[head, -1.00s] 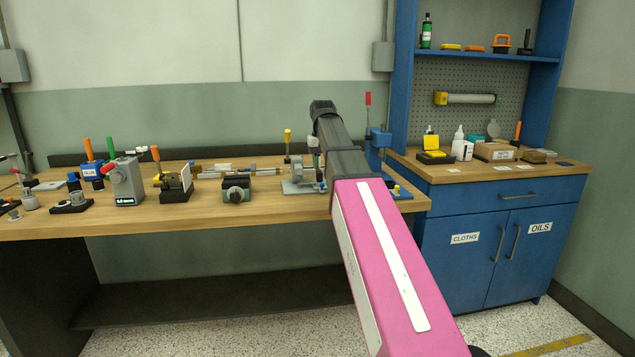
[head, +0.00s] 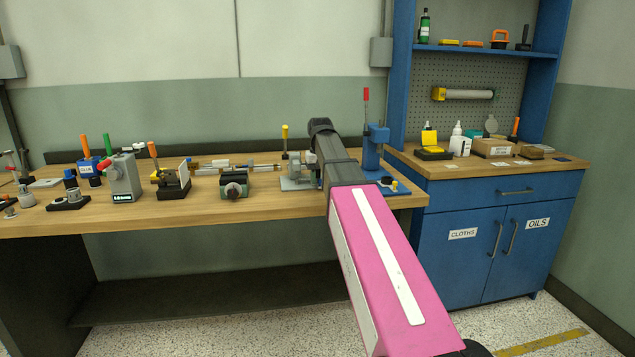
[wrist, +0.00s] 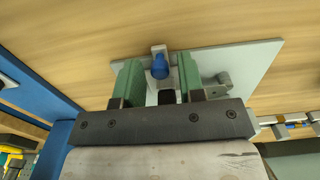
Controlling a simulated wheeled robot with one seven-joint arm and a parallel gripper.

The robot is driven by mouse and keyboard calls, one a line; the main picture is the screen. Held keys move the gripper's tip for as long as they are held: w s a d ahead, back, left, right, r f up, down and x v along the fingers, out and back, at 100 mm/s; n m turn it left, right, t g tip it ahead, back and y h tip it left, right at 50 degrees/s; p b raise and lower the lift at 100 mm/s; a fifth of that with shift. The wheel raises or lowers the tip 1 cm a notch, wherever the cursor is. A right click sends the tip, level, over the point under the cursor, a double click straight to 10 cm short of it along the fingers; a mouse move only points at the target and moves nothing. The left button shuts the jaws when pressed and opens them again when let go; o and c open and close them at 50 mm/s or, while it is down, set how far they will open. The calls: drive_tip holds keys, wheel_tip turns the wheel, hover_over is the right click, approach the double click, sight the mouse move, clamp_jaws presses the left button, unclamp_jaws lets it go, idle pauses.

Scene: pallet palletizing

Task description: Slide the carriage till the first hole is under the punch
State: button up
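A light grey plate (wrist: 235,62) lies on the bench below my gripper in the wrist view. It also shows left of my arm in the head view (head: 296,184). A blue knob (wrist: 160,68) on a small grey piece stands at the plate's edge. My gripper (wrist: 158,62) is open, with its two green fingers on either side of the knob and gaps visible. A blue press-like stand (head: 373,152) with a red-tipped lever stands at the bench's right end, partly behind my arm. I cannot make out the punch tip, the holes or which part is the carriage.
A green-grey vise (head: 234,186), a black stand with an orange handle (head: 172,180) and a grey display unit (head: 122,180) stand to the left on the wooden bench (head: 215,212). A blue cabinet (head: 480,240) stands close on the right.

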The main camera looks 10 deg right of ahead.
clamp_jaws()
drive_tip(key=shift+a, duration=0.15)
drive_tip(key=c, duration=0.7)
unclamp_jaws()
drive_tip(key=shift+a, duration=1.95)
drive_tip(key=shift+o, duration=0.2)
drive_tip(key=shift+d, duration=0.1)
drive_tip(key=o, duration=0.9)
drive_tip(key=shift+c, duration=0.2)
drive_tip(key=shift+r, duration=0.2)
drive_tip(key=shift+r, duration=2.35)
